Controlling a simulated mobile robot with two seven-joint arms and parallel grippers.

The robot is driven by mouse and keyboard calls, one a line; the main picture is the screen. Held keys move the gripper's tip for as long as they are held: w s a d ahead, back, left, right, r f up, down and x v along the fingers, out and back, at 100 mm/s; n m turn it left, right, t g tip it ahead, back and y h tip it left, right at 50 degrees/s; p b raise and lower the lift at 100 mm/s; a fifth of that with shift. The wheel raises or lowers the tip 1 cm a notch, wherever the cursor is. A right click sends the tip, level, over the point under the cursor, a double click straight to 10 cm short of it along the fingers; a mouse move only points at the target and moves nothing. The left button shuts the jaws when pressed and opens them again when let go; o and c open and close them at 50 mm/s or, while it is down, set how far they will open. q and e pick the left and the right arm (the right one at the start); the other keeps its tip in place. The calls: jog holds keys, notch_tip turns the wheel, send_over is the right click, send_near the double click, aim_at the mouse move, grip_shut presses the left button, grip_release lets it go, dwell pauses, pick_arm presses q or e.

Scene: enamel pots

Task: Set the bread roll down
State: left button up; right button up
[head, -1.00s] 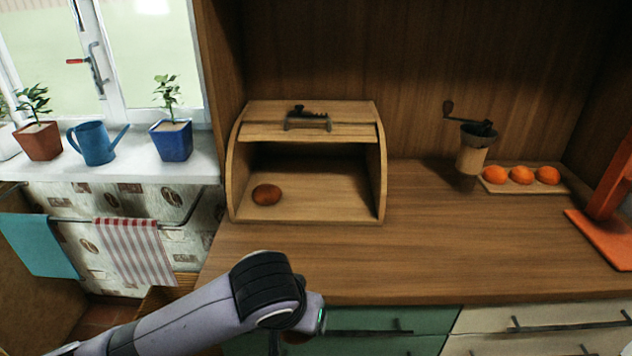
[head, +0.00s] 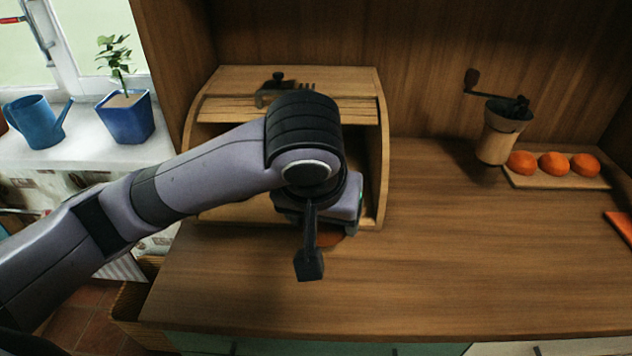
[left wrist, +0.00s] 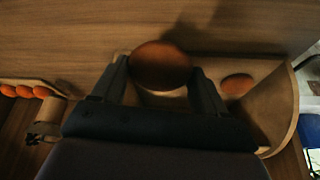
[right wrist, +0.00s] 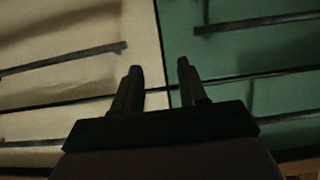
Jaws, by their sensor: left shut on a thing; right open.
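My left gripper (head: 335,210) is at the front opening of the wooden bread box (head: 384,150). It is shut on a round brown bread roll (left wrist: 160,65), seen between its fingers in the left wrist view. In the head view only a brown sliver of this roll (head: 330,240) shows under the gripper, near the box's front edge. I cannot tell whether it touches the surface. A second roll (left wrist: 237,85) lies inside the box; my left arm hides it in the head view. My right gripper (right wrist: 160,75) is open and empty before the drawer fronts.
A grinder (head: 498,135) and a board with several oranges (head: 555,180) stand on the right of the counter (head: 480,270). The counter front and middle are clear. A blue plant pot (head: 127,118) and a blue watering can (head: 35,122) are on the sill at left.

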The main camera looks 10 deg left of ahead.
pick_arm(q)
jog(key=w+a, duration=0.1)
jog(key=w, duration=0.4)
jog(key=w+a+f, duration=0.1)
jog(key=w, duration=0.4)
jog(key=w+a+f+p, duration=0.1)
jog(key=w, duration=0.4)
jog(key=shift+f, duration=0.25)
notch_tip(320, 180, down, 4)
jog(key=shift+a+r, duration=0.1)
jog(key=shift+w+f, duration=0.2)
jog(key=shift+f, duration=0.15)
jog(key=o, duration=1.1)
jog(key=shift+f, duration=0.1)
jog(key=shift+o, duration=0.2)
jog(key=v, duration=1.2)
jog(key=shift+p, duration=0.35)
